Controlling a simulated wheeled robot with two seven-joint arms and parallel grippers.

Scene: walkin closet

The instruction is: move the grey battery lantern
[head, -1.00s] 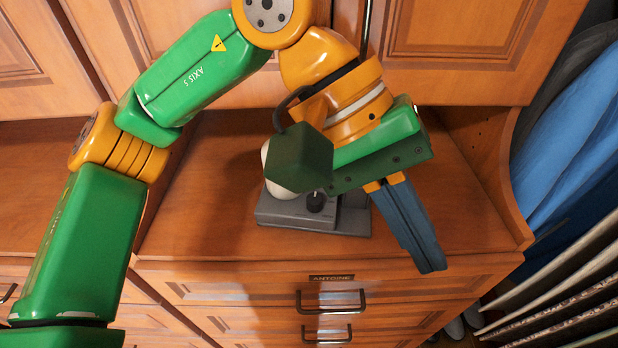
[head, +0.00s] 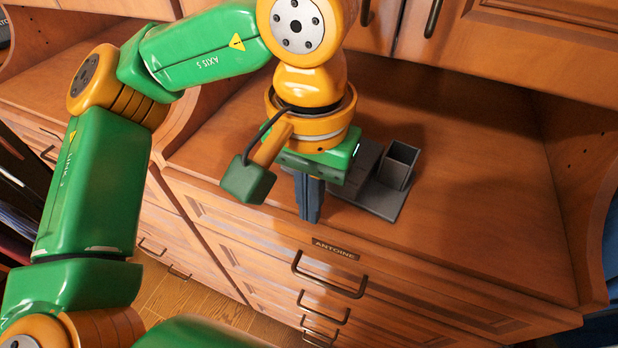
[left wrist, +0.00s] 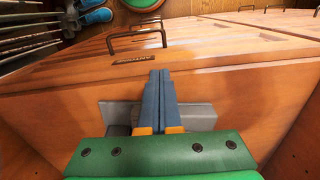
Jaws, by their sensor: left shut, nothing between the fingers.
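A grey object with a flat base (head: 378,204) and an open square holder (head: 401,161) stands on the wooden counter, partly hidden behind my left gripper. I cannot tell whether the lantern is part of it or hidden behind the gripper. My left gripper (head: 309,218) points down, shut and empty, at the counter's front edge, in front and left of the holder. In the left wrist view, its blue fingers (left wrist: 160,72) lie together, and grey parts (left wrist: 195,113) show on both sides behind them. Contact cannot be told. My right gripper is not in view.
The counter (head: 480,190) is clear to the right of the grey object, up to a wooden side panel (head: 590,200). Drawers with dark handles (head: 328,274) and a name plate (head: 337,249) are below. Cupboard doors (head: 500,45) hang above the back.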

